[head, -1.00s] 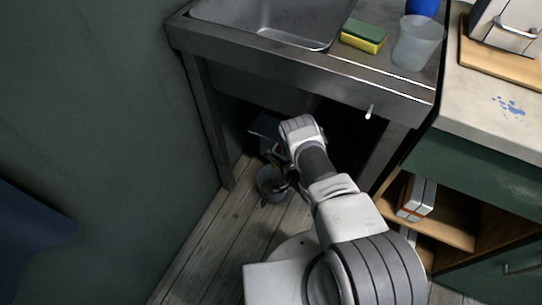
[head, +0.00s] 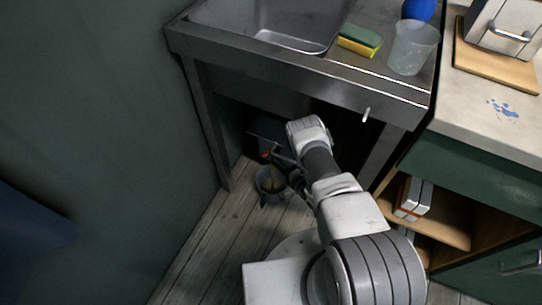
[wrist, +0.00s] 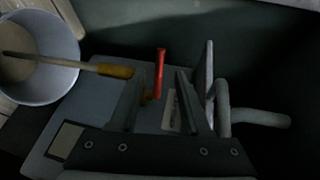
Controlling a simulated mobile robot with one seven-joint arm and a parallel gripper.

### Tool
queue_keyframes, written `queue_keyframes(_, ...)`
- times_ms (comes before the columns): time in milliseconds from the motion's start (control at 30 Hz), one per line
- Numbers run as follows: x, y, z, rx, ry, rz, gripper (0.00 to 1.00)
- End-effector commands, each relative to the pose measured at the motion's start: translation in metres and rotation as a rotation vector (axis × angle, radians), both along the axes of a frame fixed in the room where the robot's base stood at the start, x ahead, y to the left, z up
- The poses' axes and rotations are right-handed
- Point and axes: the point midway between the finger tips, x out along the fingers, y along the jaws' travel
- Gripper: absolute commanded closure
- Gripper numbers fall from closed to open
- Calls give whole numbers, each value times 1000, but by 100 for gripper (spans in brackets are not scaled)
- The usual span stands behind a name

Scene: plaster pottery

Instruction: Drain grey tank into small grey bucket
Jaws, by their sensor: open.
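The grey tank (head: 268,129) stands in the shadow under the sink; its blue-grey body (wrist: 95,82) fills the middle of the wrist view. A red valve lever (wrist: 160,72) on a brass fitting sticks up from the tank, and its red shows faintly in the head view (head: 265,155). My gripper (wrist: 168,85) is open, with the lever between its fingers in the wrist view; I cannot tell whether they touch it. The small grey bucket (head: 264,197) is on the floor in front of the tank. It also shows in the wrist view (wrist: 62,85), with an orange-handled tool (wrist: 112,71) leaning across its rim.
A pale bent pipe (wrist: 250,116) is right of my fingers in the wrist view. The metal sink table (head: 300,85) stands above my forearm, with its leg (head: 205,125) left of the bucket. Open shelves (head: 440,215) are at the right. Floor at left is clear.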

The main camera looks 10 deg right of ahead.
Motion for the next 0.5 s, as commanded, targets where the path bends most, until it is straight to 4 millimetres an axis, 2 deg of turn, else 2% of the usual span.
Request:
queue_keyframes(33,-11,-8,6,1,4,-6,53)
queue_keyframes(300,-69,-40,19,1,4,-6,53)
queue_keyframes(500,-100,-58,24,0,1,-3,53)
